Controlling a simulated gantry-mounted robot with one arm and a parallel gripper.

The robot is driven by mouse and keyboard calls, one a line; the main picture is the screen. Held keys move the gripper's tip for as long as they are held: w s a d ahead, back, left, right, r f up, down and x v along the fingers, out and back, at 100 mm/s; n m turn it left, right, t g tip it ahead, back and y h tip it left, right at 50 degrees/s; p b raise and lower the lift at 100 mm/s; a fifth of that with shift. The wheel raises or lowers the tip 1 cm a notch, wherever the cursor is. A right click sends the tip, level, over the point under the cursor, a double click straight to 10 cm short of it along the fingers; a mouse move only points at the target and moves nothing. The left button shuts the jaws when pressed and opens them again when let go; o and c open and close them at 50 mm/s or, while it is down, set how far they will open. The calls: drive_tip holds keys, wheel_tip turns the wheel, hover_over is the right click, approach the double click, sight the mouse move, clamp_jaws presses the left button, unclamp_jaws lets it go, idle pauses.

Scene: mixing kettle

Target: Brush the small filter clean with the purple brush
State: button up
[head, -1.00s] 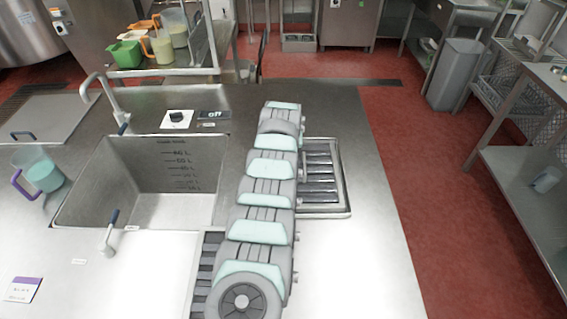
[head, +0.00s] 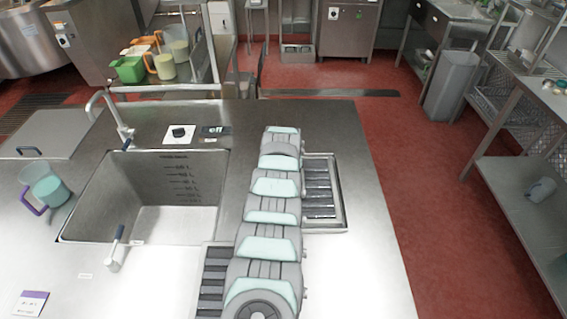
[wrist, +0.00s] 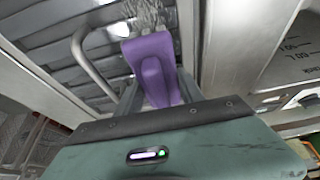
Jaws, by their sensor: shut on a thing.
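The purple brush (wrist: 155,70) is between the fingers of my gripper (wrist: 158,88) in the wrist view. Its pale bristles (wrist: 147,14) point to the top of that view, over grey metal slats. My gripper is shut on the brush handle. A bent metal rod (wrist: 80,42) lies just left of the brush; I cannot tell whether it belongs to the small filter. I cannot make out the filter for certain in either view. In the head view my arm hides the gripper and brush.
The kettle basin (head: 185,222) with litre marks is open, left of my arm. A slatted drain rack (head: 320,188) lies to its right. A jug with a purple handle (head: 50,190) is at the left. Coloured jugs (head: 165,68) stand on a shelf behind.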

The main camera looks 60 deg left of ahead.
drive_tip(key=s+d+p, duration=0.1)
drive_tip(key=p, duration=0.2)
drive_tip(key=shift+r, duration=0.35)
drive_tip(key=shift+d+r+p, duration=0.1)
drive_tip(key=shift+d+p, duration=0.2)
drive_tip(key=shift+p, duration=0.85)
drive_tip(key=p, duration=0.2)
drive_tip(key=d+p, duration=0.1)
drive_tip(key=p, duration=0.1)
drive_tip(key=shift+s+d, duration=0.25)
drive_tip(key=shift+s, duration=0.15)
drive_tip(key=shift+f, duration=0.2)
drive_tip(key=shift+s+d+p, duration=0.1)
drive_tip(key=shift+d+p, duration=0.05)
drive_tip(key=shift+p, duration=0.15)
